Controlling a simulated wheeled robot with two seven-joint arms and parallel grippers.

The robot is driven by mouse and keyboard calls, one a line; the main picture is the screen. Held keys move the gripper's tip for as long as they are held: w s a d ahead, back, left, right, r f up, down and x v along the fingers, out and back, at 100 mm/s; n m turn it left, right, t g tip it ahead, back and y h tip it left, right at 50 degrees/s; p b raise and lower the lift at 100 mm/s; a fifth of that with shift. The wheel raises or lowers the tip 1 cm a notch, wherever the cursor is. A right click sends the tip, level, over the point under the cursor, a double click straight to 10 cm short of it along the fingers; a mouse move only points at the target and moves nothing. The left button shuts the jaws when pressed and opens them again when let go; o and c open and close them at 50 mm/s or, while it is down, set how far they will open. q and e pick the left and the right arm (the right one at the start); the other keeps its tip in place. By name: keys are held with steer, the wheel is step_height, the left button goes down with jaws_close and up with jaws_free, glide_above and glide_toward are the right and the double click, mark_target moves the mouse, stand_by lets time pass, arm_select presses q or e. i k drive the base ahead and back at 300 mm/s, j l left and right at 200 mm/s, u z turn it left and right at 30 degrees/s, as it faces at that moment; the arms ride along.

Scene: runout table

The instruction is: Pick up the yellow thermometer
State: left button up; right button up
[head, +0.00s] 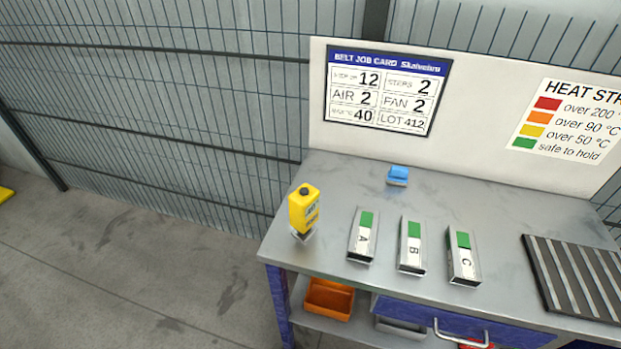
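The yellow thermometer (303,208) stands upright near the left front corner of the grey table (440,194). It has a dark knob on top, a small display on its front and a pale holder or base under it. Nothing touches it from above. Neither of my grippers shows in the head view.
Blocks A (362,236), B (412,246) and C (463,257) with green strips lie right of the thermometer. A blue object (397,175) lies behind them. A ribbed dark rack (575,277) is at the right. A backboard (480,112) closes the rear. An orange bin (329,299) sits below.

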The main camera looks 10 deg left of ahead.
mark_target(304, 211)
steer(key=k+l+u, duration=0.1)
steer(key=l+u, duration=0.25)
steer(key=k+l+u, duration=0.15)
steer(key=l+u, duration=0.2)
